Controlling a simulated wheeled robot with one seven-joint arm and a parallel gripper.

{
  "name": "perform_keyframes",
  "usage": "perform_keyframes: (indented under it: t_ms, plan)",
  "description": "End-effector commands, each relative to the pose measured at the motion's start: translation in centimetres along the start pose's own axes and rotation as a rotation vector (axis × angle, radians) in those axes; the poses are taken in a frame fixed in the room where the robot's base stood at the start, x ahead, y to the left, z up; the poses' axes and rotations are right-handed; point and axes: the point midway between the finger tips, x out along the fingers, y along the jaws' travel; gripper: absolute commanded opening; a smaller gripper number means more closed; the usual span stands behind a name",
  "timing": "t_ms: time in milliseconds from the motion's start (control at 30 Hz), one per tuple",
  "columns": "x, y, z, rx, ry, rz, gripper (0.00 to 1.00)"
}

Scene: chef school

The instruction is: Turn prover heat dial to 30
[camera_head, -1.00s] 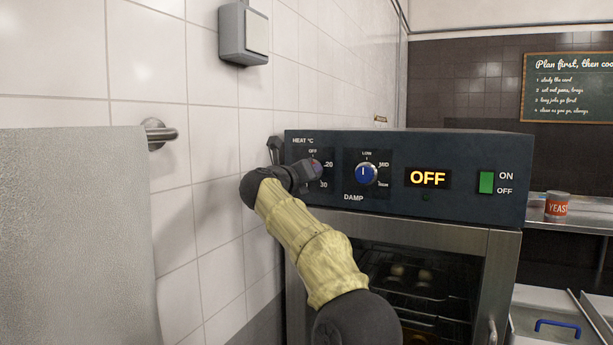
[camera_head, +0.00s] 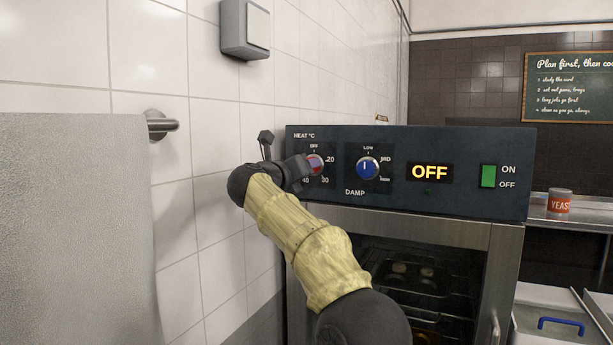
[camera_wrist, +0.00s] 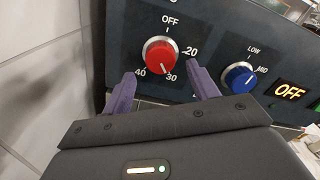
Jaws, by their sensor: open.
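The red heat dial (camera_wrist: 160,55) sits on the prover's dark panel, ringed by OFF, 20, 30 and 40. It also shows in the head view (camera_head: 316,163), partly hidden by my gripper. A pale mark on the dial seems to point down towards 30, but it is too small to be sure. My gripper (camera_wrist: 162,88) is open and empty. Its two purple fingertips are spread to either side, just below the dial in the wrist view, and appear apart from it. The prover (camera_head: 455,140) display reads OFF.
The blue damp dial (camera_head: 367,168) is close to the right of the heat dial. A green power switch (camera_head: 488,176) is farther right. The tiled wall (camera_head: 200,215) is close on the left. The prover's glass door is below. A yeast tin (camera_head: 559,200) stands behind on the right.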

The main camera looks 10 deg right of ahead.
Motion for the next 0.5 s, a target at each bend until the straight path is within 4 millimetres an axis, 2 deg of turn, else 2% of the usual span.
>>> perform_keyframes:
  t_ms: [100,300,500]
  plan:
    - [-2.6,0.2,-0.3,0.000,-0.002,0.001,0.59]
    - [-6.3,0.2,-0.3,0.000,-0.001,0.001,0.59]
    - [-8.2,0.1,-0.2,-0.001,0.001,0.000,0.59]
